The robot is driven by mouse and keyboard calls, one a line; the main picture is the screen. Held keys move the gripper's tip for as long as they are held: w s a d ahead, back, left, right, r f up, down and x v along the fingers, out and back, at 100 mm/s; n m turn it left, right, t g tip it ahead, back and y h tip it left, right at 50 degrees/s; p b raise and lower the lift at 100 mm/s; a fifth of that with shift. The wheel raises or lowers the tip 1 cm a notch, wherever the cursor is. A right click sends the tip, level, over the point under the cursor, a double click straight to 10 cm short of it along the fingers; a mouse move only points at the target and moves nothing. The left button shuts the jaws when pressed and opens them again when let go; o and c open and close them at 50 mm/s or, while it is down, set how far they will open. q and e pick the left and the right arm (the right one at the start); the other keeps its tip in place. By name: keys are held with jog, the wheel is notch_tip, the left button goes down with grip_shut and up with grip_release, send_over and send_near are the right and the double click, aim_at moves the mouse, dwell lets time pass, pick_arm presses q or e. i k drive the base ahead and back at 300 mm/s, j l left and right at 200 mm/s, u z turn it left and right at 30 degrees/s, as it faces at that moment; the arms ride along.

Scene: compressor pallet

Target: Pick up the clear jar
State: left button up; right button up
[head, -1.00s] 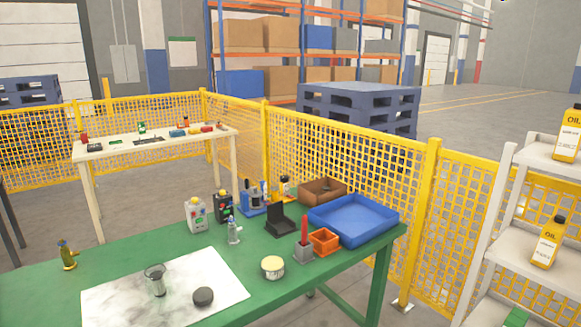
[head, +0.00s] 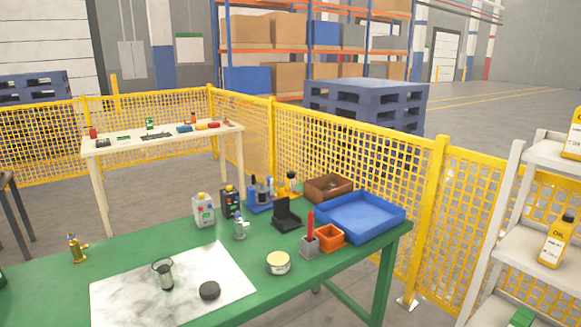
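The clear jar (head: 164,274) is a small see-through open-topped vessel with a dark tint. It stands upright on a white marbled sheet (head: 120,299) on the green table (head: 340,262). A round black disc (head: 210,290), perhaps a lid, lies on the sheet just to the right of the jar, apart from it. Neither of my grippers shows in the head view.
A cream-lidded tin (head: 279,262), an orange bin (head: 330,236), a blue tray (head: 360,215) and a brown box (head: 328,188) stand to the right. A brass fitting (head: 76,247) is at the left. Yellow mesh fencing (head: 350,165) runs behind.

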aim_at(165, 277)
jog(key=j, duration=0.7)
jog(key=k+j, duration=0.1)
jog(key=j, duration=0.65)
